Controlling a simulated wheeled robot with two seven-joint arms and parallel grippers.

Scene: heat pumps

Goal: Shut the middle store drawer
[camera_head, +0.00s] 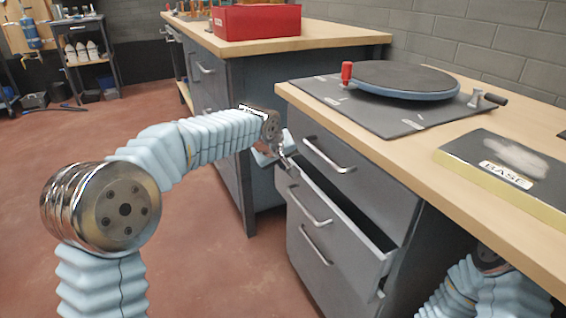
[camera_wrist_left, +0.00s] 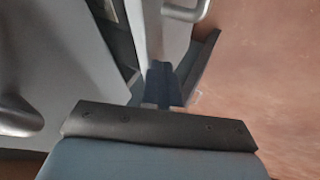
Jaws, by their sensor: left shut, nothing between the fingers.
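The middle store drawer (camera_head: 335,233) stands partly open in the grey cabinet under the right bench in the head view. Its front juts out past the shut drawer above (camera_head: 350,173), and a dark gap shows behind it. My left gripper (camera_head: 288,165) is shut and empty at the upper far corner of the drawer front. In the left wrist view the fingers (camera_wrist_left: 162,82) lie close to the edge of the drawer front (camera_wrist_left: 150,30). I cannot tell whether they touch it. My right gripper is out of view.
The bottom drawer (camera_head: 315,266) looks shut. The bench top (camera_head: 470,185) above carries a round turntable (camera_head: 405,80) on a grey plate and a block marked BASE (camera_head: 505,172). A second bench (camera_head: 300,42) with a red bin (camera_head: 256,22) stands behind. The floor at left is open.

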